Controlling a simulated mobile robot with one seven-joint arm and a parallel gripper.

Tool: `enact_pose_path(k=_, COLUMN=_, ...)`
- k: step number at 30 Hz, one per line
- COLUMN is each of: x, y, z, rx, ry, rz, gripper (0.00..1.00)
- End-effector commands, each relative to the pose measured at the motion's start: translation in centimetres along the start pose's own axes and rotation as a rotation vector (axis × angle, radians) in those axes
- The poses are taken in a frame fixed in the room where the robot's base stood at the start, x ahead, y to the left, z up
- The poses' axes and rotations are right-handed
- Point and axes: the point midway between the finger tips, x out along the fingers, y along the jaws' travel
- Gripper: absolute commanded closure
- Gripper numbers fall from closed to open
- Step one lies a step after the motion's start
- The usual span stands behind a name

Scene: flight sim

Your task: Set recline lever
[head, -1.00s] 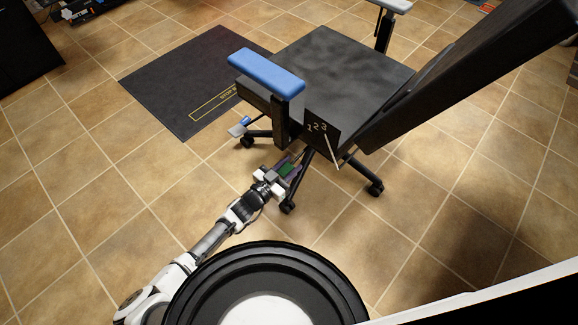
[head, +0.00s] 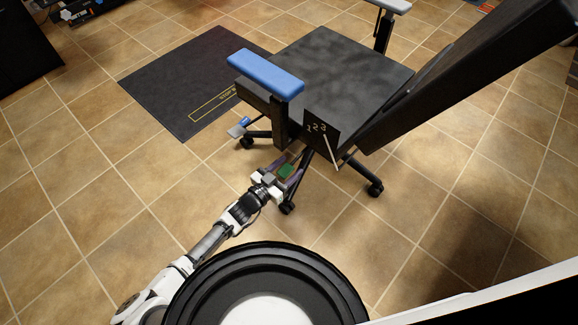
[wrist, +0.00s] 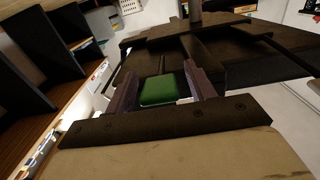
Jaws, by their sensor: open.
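The recline lever (head: 332,153) is a thin pale rod on the side of the black office chair (head: 335,68). It slants down to the right from a dark panel (head: 321,126) marked 1, 2, 3, with its upper end near the 3. My gripper (head: 293,168) is low beside the chair, left of and below the lever and apart from it. I cannot make out the lever in the wrist view.
A blue armrest (head: 266,73) overhangs the near side of the seat. A grey paddle with a blue part (head: 239,128) sticks out below the seat front. Chair casters (head: 287,207) stand near my gripper. A dark mat (head: 190,85) lies at left. Tiled floor nearby is clear.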

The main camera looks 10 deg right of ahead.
Motion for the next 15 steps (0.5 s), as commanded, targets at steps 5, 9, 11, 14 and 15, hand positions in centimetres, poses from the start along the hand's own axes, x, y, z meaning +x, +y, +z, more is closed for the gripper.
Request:
enact_pose_path(k=5, x=-3.6, y=-0.2, z=-0.1, rx=0.002, ry=-0.003, rz=-0.005, gripper=0.45)
enact_pose_path(k=9, x=-7.0, y=-0.2, z=-0.1, rx=0.001, ry=-0.003, rz=-0.005, gripper=0.45)
enact_pose_path(k=11, x=-8.3, y=-0.1, z=-0.1, rx=0.000, ry=-0.003, rz=-0.004, gripper=0.45)
enact_pose_path(k=14, x=-10.2, y=-0.1, z=-0.1, rx=0.001, ry=-0.002, rz=-0.004, gripper=0.45)
enact_pose_path(k=15, x=-10.8, y=-0.1, z=-0.1, rx=0.001, ry=-0.003, rz=-0.003, gripper=0.45)
